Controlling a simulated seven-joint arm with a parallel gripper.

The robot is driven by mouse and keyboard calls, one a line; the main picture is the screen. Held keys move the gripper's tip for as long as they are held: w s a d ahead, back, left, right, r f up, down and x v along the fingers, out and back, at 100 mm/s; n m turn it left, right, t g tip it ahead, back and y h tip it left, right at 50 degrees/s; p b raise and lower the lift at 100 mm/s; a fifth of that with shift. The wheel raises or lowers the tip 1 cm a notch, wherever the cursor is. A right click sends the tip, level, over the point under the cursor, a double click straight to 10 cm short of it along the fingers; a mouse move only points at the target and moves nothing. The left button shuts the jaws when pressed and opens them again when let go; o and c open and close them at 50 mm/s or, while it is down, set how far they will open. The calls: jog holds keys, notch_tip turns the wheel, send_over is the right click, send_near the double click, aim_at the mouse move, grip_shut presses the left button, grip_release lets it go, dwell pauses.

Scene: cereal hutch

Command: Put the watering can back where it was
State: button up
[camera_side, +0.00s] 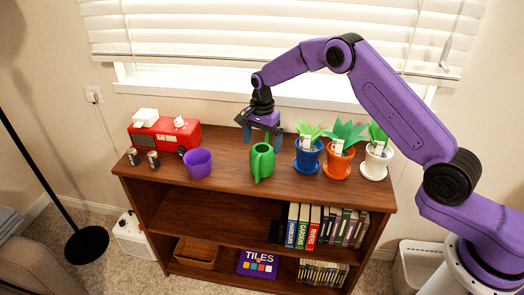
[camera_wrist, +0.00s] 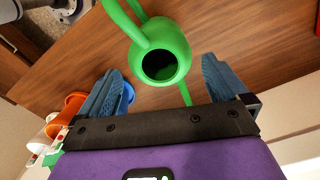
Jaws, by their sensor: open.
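The green watering can (camera_side: 262,161) stands upright on the shelf top, between the purple pot and the blue pot. In the wrist view the watering can (camera_wrist: 160,62) shows from above, with its dark round opening, its handle at the upper left and its thin spout at the lower right. My gripper (camera_side: 261,139) is just behind and above the can in the side view. Its blue fingers are open; in the wrist view my gripper (camera_wrist: 160,80) has one finger on each side of the can's rim, with gaps on both sides. It holds nothing.
Blue (camera_side: 308,155), orange (camera_side: 338,160) and white (camera_side: 376,160) potted plants stand in a row to the right. A purple pot (camera_side: 198,162), a red toy truck (camera_side: 165,133) and two small cans (camera_side: 143,158) are at the left. The wooden shelf top (camera_side: 225,178) is clear in front.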

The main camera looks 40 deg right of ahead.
notch_tip(320, 180, up, 7)
jog(key=shift+f, duration=0.1)
jog(key=s+a+r+n, duration=0.35)
jog(key=s+n, duration=0.25)
jog(key=s, duration=0.4)
jog(key=s+a+r+n, duration=0.3)
jog(key=s+r+n, duration=0.25)
jog(key=s, duration=0.35)
jog(key=s+d+n, duration=0.3)
jog(key=s+n, duration=0.1)
jog(key=s, duration=0.4)
jog(key=s+d+n, duration=0.4)
jog(key=s+n, duration=0.1)
jog(key=s, duration=0.4)
jog(key=s+d+f+n, duration=0.1)
jog(key=s+d+n, duration=0.3)
jog(key=s, duration=0.5)
jog(key=shift+s+n, duration=0.15)
jog(key=shift+n, duration=0.4)
jog(key=shift+d, duration=0.1)
